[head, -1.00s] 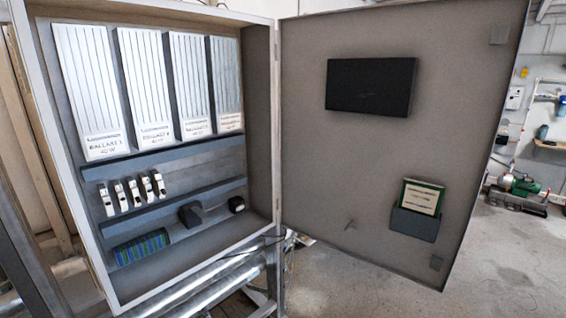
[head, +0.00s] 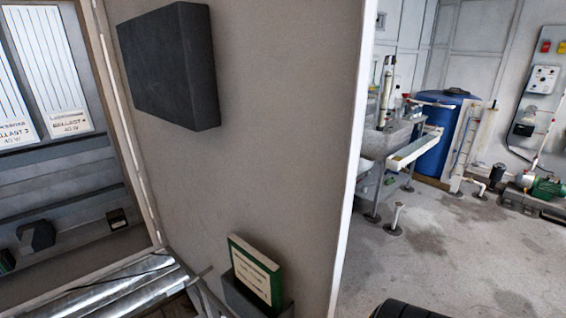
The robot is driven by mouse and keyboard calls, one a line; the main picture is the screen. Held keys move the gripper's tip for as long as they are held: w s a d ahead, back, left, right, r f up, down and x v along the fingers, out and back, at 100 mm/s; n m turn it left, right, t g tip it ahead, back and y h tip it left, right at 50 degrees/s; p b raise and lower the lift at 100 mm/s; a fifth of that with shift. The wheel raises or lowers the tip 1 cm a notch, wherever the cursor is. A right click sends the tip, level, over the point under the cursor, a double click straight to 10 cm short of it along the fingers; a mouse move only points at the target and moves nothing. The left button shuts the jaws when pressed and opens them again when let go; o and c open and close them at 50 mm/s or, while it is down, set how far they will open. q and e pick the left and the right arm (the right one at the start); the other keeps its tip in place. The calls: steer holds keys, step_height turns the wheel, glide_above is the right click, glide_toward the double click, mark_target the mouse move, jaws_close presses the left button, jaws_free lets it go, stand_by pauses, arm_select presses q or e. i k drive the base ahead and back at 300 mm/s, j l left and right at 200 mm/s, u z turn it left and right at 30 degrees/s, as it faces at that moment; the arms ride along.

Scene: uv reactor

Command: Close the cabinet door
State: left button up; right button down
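The cabinet door (head: 240,160) stands open, its grey inner face toward me. A dark box (head: 165,65) and a pocket holding a green-framed booklet (head: 257,272) are on the inner face. The open cabinet (head: 70,165) is at the left, with ballast units, dark rails and small devices inside, partly cut off by the picture edge. Neither of my grippers shows in the head view.
Metal pipes (head: 110,285) run below the cabinet at lower left. Open concrete floor (head: 450,250) lies right of the door. A sink bench (head: 395,140), blue barrel (head: 445,135) and green pump (head: 545,187) stand farther back. A black ribbed object (head: 405,310), unclear, shows at the bottom edge.

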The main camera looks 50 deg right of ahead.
mark_target(245, 119)
steer(key=l, duration=0.5)
steer(key=k+l+u, duration=0.1)
steer(key=l, duration=0.4)
steer(key=k+l, duration=0.15)
steer(key=l, duration=0.35)
steer(key=l+u, duration=0.25)
steer(key=u, duration=0.2)
steer(key=i+l+u, duration=0.1)
steer(key=l+u, duration=0.5)
steer(key=u, duration=0.25)
steer(key=l+u, duration=0.25)
steer(key=u, duration=0.15)
steer(key=k+l+u, duration=0.1)
steer(key=l, duration=0.35)
steer(key=k+l, duration=0.3)
steer(key=l, duration=0.15)
steer(key=k+l+u, duration=0.15)
steer(key=l, duration=0.3)
steer(key=k+l+u, duration=0.1)
steer(key=k+l, duration=0.15)
steer(key=l, duration=0.2)
steer(key=k+l, duration=0.25)
steer(key=l, duration=0.15)
steer(key=u, duration=0.05)
